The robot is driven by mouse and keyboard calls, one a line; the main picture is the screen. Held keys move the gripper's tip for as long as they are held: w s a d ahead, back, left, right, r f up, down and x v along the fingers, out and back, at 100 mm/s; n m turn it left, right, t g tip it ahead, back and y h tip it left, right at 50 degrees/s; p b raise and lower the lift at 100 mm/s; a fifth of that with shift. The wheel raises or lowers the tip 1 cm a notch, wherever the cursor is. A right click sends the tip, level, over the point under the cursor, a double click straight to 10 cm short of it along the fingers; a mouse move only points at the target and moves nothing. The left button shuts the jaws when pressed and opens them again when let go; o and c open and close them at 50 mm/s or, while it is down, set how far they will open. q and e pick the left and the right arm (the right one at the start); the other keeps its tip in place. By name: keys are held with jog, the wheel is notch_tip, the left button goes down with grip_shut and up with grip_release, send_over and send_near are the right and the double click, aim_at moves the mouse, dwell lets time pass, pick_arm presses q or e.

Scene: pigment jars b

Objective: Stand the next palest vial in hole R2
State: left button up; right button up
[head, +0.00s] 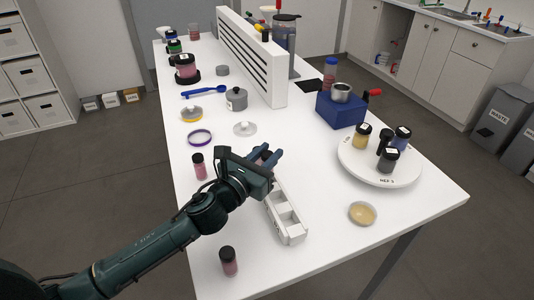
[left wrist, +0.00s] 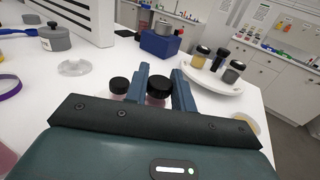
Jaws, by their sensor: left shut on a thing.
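My left gripper (head: 270,156) is shut on a dark-capped vial (left wrist: 158,90), which sits between its fingers at the far end of the white rack (head: 292,236). Its glass is mostly hidden, so I cannot tell whether it is in a hole. In the left wrist view a second dark-capped vial (left wrist: 119,87), with pinkish contents, stands just left of the fingers. The rack's near compartments look empty. A pink vial (head: 199,167) stands on the table left of the gripper. A deeper pink vial (head: 229,262) stands near the front edge. My right gripper is out of view.
A round white turntable (head: 356,168) with several capped jars stands at right, near a blue block (head: 341,110). A shallow dish (head: 362,213) lies in front. A purple ring (head: 199,137), clear lid (head: 245,128) and grey pot (head: 236,99) lie beyond the gripper. A white slotted panel (head: 277,88) stands behind.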

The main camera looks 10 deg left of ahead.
pick_arm(q)
jog(key=shift+f+b, duration=0.4)
jog(key=shift+f, duration=0.2)
jog(key=shift+f, duration=0.3)
jog(key=shift+f+b, duration=0.15)
jog(key=shift+b, duration=0.2)
jog(key=shift+f+b, duration=0.6)
jog(key=shift+f, duration=0.2)
jog(key=o, duration=1)
jog(key=shift+o, duration=0.2)
